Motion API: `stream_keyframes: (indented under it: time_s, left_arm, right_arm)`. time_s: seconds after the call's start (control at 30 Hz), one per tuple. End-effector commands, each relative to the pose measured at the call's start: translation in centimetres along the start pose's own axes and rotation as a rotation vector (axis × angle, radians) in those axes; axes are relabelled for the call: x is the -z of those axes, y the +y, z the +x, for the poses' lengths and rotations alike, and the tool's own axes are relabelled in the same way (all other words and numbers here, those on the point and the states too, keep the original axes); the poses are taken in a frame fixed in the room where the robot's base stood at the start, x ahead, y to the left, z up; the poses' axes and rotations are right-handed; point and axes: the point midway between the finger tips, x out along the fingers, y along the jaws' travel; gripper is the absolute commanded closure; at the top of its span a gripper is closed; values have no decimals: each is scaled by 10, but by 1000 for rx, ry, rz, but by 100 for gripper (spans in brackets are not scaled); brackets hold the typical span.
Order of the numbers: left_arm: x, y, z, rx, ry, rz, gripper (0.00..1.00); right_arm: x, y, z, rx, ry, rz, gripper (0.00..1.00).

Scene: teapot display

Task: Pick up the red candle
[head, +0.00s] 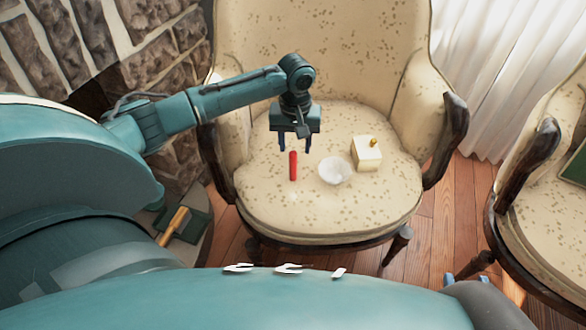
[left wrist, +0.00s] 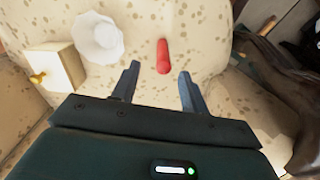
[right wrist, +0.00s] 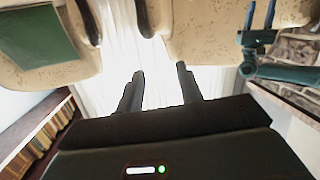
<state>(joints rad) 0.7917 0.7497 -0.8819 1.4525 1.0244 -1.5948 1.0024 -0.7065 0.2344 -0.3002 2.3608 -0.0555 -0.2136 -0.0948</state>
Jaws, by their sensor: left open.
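The red candle (head: 293,166) lies or stands on the seat of the patterned armchair (head: 330,220); I cannot tell which. It also shows in the left wrist view (left wrist: 162,57), just beyond the gap between my left fingertips. My left gripper (head: 294,149) is open, fingers pointing down, above the seat and close to the candle. Nothing is between its fingers. My right gripper (right wrist: 160,78) is open and empty in the right wrist view, away from the candle, facing a white curtain and chairs.
The chair's back and dark wooden armrests (head: 453,125) bound the seat. A second chair (head: 560,225) stands at the right. The seat front is clear.

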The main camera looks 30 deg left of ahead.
Motion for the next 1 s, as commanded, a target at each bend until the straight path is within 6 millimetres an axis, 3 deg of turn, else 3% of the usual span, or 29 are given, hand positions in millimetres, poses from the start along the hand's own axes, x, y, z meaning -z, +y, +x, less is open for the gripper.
stream_keyframes:
  time_s: [0.03, 0.27, 0.53, 0.87, 1.0]
  left_arm:
    - [0, 0, 10, 0, 0, 0, 56]
    - [0, -1, 26, 0, 1, 2, 56]
    - [0, -5, 65, 0, 2, 2, 56]
    - [0, -5, 69, -1, 3, 3, 56]
    - [-1, -5, 69, -1, 3, 3, 67]
  right_arm:
    - [-2, -1, 1, 0, 18, -7, 64]
    - [0, -2, 3, 0, 71, -25, 64]
    - [2, -10, 4, 11, 215, -73, 64]
    - [6, -11, 4, 15, 242, -79, 64]
    - [6, -11, 4, 15, 241, -79, 64]
